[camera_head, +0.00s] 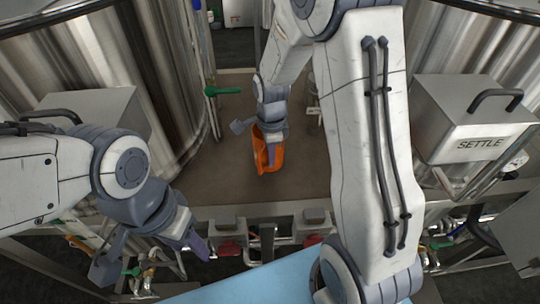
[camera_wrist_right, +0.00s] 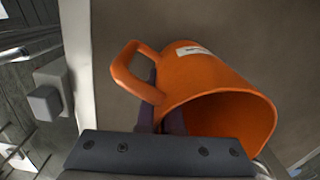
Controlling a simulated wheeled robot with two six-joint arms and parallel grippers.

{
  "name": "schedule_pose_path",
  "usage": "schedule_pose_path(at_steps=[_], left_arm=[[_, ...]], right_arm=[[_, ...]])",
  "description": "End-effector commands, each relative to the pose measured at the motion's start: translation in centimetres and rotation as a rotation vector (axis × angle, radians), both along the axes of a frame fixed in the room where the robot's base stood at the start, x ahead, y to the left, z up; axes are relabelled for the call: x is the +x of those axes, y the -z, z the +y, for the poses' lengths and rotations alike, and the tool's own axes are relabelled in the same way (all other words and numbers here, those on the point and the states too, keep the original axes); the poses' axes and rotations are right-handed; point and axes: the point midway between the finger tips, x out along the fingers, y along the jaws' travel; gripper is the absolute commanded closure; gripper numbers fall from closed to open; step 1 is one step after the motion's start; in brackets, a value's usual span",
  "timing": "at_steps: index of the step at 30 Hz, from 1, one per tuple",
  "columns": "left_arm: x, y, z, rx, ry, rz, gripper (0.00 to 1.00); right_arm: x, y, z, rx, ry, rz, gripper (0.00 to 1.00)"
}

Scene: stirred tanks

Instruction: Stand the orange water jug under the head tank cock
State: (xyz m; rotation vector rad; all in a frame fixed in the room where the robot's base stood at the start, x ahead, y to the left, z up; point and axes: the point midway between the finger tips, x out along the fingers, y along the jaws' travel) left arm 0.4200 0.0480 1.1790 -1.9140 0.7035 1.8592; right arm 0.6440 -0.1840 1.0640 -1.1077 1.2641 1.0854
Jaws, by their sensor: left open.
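The orange water jug (camera_head: 268,158) is over the brown deck between two large steel tanks, below my right gripper (camera_head: 268,135). In the right wrist view the jug (camera_wrist_right: 205,78) has its open mouth toward the camera, its handle to the left and a small white label. My right gripper (camera_wrist_right: 165,115) has a dark finger in the gap between handle and body and appears shut on the jug's wall; the other finger is partly hidden. A cock with a green lever (camera_head: 222,91) sticks out from the left tank. No head tank label is readable. My left gripper (camera_head: 150,255) is open and empty at the lower left.
A metal box marked SETTLE (camera_head: 480,130) with a black handle is on the right. A similar box (camera_head: 95,108) is at the left. A rail with red and grey parts (camera_head: 230,222) runs along the deck's front. Brown deck (camera_head: 232,170) is clear left of the jug.

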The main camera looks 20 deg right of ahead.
Motion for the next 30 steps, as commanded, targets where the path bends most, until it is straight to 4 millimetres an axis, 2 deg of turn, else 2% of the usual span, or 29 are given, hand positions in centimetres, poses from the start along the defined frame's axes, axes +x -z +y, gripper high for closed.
schedule_pose_path(at_steps=[3, 5, 6, 14, 19, 23, 30], left_arm=[[0.0, 0.3, 0.0, 0.0, 0.0, 0.0, 0.5], [0.0, 0.2, 0.0, 0.0, 0.0, 0.0, 0.5], [0.0, 0.2, 0.0, 0.0, 0.0, 0.0, 0.5], [0.0, 0.2, 0.0, 0.0, 0.0, 0.0, 0.5], [0.0, 0.1, 0.0, 0.0, 0.0, 0.0, 0.5], [0.0, 0.5, 0.0, 0.0, 0.0, 0.0, 0.5], [0.0, 1.1, 0.0, 0.0, 0.001, 0.0, 0.5]], right_arm=[[0.0, 0.4, 0.0, 0.0, 0.0, 0.0, 1.0], [0.0, 0.3, 0.0, 0.0, 0.0, 0.0, 0.74], [0.0, 0.3, 0.0, 0.0, 0.0, 0.0, 0.67], [0.0, 0.2, 0.0, 0.0, 0.0, 0.0, 0.67], [0.1, -0.8, 0.0, 0.0, -0.001, -0.005, 0.67], [0.1, -3.1, 0.0, 0.0, -0.001, -0.008, 0.67], [0.0, -8.3, 0.0, 0.0, -0.001, -0.007, 0.67]])
